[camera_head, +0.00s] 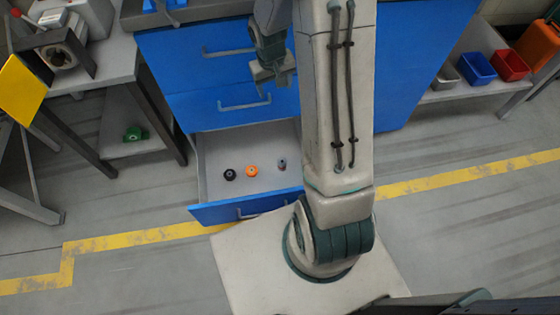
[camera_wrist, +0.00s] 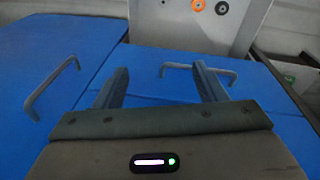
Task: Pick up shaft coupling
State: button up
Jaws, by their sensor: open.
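An open drawer (camera_head: 212,160) holds three small parts in a row in the head view: a black round part (camera_head: 230,174), an orange ring (camera_head: 251,171) and a small grey-and-reddish upright part (camera_head: 282,164). The last may be the shaft coupling; it is too small to be sure. The wrist view shows the drawer (camera_wrist: 180,32) at its top edge, with the orange ring (camera_wrist: 196,5) and black part (camera_wrist: 222,7). My gripper (camera_head: 272,80) is open and empty, above and behind the parts, before the blue cabinet front. Its two fingers (camera_wrist: 160,82) are wide apart.
The blue cabinet (camera_head: 190,65) has closed drawers with bar handles (camera_head: 245,105) above the open one. A workbench (camera_head: 110,65) stands at left. Red (camera_head: 511,65) and blue (camera_head: 478,68) bins sit on a right shelf. The drawer floor around the parts is clear.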

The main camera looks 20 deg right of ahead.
jog(key=w+d+f+b, duration=0.1)
jog(key=w+f+b, duration=0.15)
jog(key=f, duration=0.85)
jog(key=w+d+f+b, duration=0.1)
jog(key=f+b, duration=0.3)
jog(key=f, duration=0.8)
jog(key=g+y+b, duration=0.1)
jog(key=b, duration=0.5)
send_over(282, 161)
jog(key=f, duration=2.3)
jog(key=shift+a, duration=0.25)
jog(key=shift+d+f+b, duration=0.15)
jog(key=shift+f+b, duration=0.55)
jog(key=shift+f, duration=0.8)
jog(key=shift+d+f+b, duration=0.1)
jog(key=shift+f+b, duration=0.55)
jog(key=shift+f, duration=0.85)
jog(key=shift+r, duration=0.1)
jog(key=c, duration=1.2)
jog(key=shift+r, duration=0.1)
